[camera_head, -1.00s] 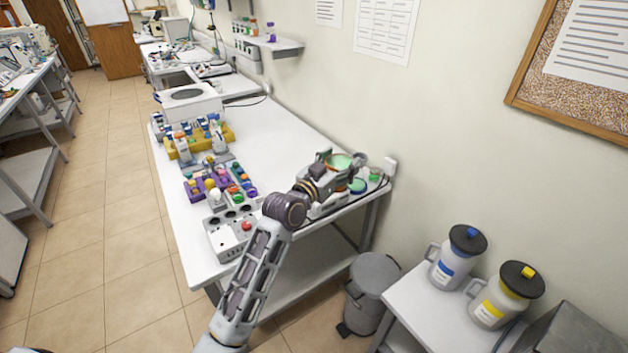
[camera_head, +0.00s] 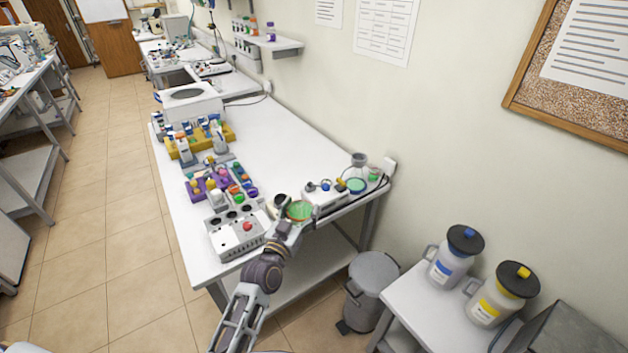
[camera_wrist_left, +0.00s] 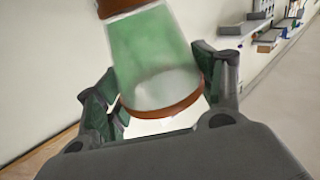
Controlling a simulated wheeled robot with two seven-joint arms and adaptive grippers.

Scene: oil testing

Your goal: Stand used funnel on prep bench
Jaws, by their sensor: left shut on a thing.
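My left gripper (camera_head: 290,230) is at the near edge of the white bench (camera_head: 262,150), shut on a green, see-through, tapered piece that I take to be the funnel (camera_head: 299,210). In the head view its round mouth has an orange rim. In the left wrist view the funnel (camera_wrist_left: 155,58) sits between the fingers of my left gripper (camera_wrist_left: 160,90), with its wide orange rim toward the palm and an orange band at its far, narrower end. I cannot tell whether it touches the bench. The right gripper is not in view.
A grey box with a red button (camera_head: 247,226) stands left of the gripper. A small grey device (camera_head: 322,201) and a clear glass vessel (camera_head: 358,164) stand to its right. Coloured racks (camera_head: 212,188) lie farther left. The middle of the bench is clear. A bin (camera_head: 374,268) is on the floor.

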